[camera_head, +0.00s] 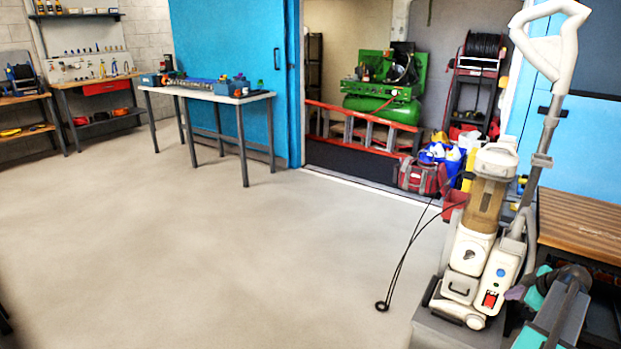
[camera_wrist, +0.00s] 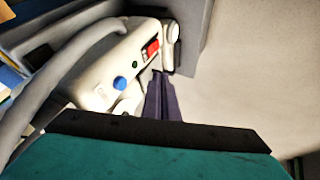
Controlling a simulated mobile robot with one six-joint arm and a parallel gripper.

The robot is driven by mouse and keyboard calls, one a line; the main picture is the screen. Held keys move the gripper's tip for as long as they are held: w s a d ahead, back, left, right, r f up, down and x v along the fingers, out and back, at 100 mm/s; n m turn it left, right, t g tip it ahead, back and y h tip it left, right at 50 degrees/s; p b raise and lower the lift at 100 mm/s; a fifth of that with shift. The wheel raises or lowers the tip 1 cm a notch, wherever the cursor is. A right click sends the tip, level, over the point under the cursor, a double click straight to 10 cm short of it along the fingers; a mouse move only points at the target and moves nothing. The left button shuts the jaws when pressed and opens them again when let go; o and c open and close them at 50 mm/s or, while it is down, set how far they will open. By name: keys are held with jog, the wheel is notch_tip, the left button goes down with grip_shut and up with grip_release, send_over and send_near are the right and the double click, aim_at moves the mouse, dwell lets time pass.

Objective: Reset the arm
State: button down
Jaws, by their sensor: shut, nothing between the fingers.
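My gripper (camera_head: 510,293) is at the lower right of the head view, with its dark purple fingers beside the front of a white upright vacuum-like machine (camera_head: 466,250). In the wrist view, the fingers (camera_wrist: 157,76) are together and empty. They point toward the machine's white panel (camera_wrist: 100,70), which carries a red switch (camera_wrist: 151,48), a blue button (camera_wrist: 119,83) and a small green button. The red switch also shows in the head view (camera_head: 490,300), just left of the fingertips. I cannot tell whether the fingertips touch the panel.
The machine stands on a grey platform (camera_head: 425,330), with a black cable hanging to its left. A slatted wooden bench (camera_head: 580,222) is behind my arm at right. A table (camera_head: 207,93) stands at the back. The floor (camera_head: 220,250) at centre and left is clear.

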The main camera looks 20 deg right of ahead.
jog(key=w+a+f+n+y+p, duration=0.2)
jog(key=w+a, duration=0.6)
jog(key=w+a+f+n+y+p, duration=0.1)
jog(key=w+a+f+p, duration=0.15)
jog(key=w+a, duration=0.6)
jog(key=w+a+f+n+g+y+p, duration=0.15)
jog(key=a+f, duration=0.35)
jog(key=a, duration=0.8)
jog(key=w+a+f+n+g+y+p, duration=0.1)
jog(key=w+a+f+n+g+p, duration=0.2)
jog(key=a, duration=1)
jog(key=s+a+f+g+p, duration=0.1)
jog(key=s+a+f+g, duration=0.2)
jog(key=a, duration=0.5)
jog(key=s+a+f+m+p, duration=0.1)
jog(key=s+a+f, duration=0.2)
jog(key=s+a, duration=0.4)
jog(key=s+a+f+g+p, duration=0.1)
jog(key=s+a+f+g, duration=0.15)
jog(key=a, duration=0.75)
jog(key=s+a+m+g+h+p, duration=0.15)
jog(key=s+a, duration=0.35)
jog(key=s, duration=0.6)
jog(key=s+d+m+g+h+p, duration=0.1)
jog(key=s+d+m+h, duration=0.1)
jog(key=s+m, duration=0.6)
jog(key=shift+s+d+m, duration=0.2)
jog(key=shift+d+m, duration=0.25)
jog(key=shift+m, duration=0.65)
jog(key=shift+r, duration=0.1)
